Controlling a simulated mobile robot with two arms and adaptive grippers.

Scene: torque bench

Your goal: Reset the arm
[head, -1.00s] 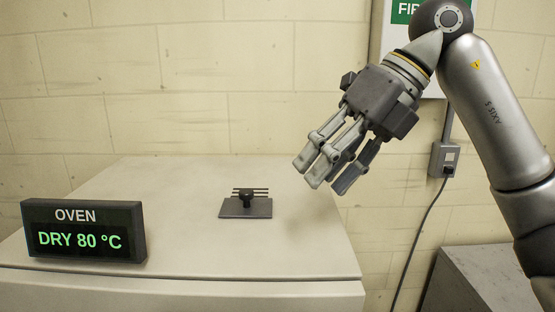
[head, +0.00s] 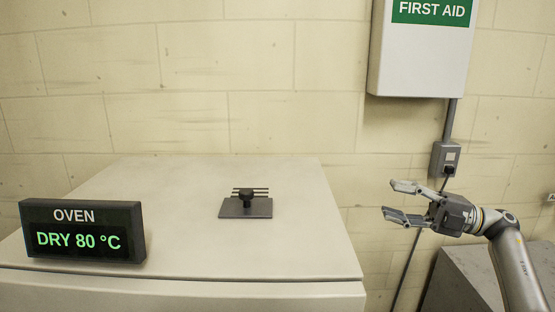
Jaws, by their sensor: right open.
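My right gripper (head: 396,203) is at the right of the head view, with its arm coming in from the lower right. Its fingers point left and are spread apart, with nothing between them. It is to the right of the oven top (head: 180,190), clear of it. My left gripper is not in view.
A sign reading OVEN, DRY 80 °C (head: 82,230) stands at the oven's front left. A small dark plate with a black knob (head: 246,207) sits on the oven top. A first aid box (head: 420,55) and a socket with a cable (head: 444,159) are on the wall. A grey cabinet (head: 455,275) is at lower right.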

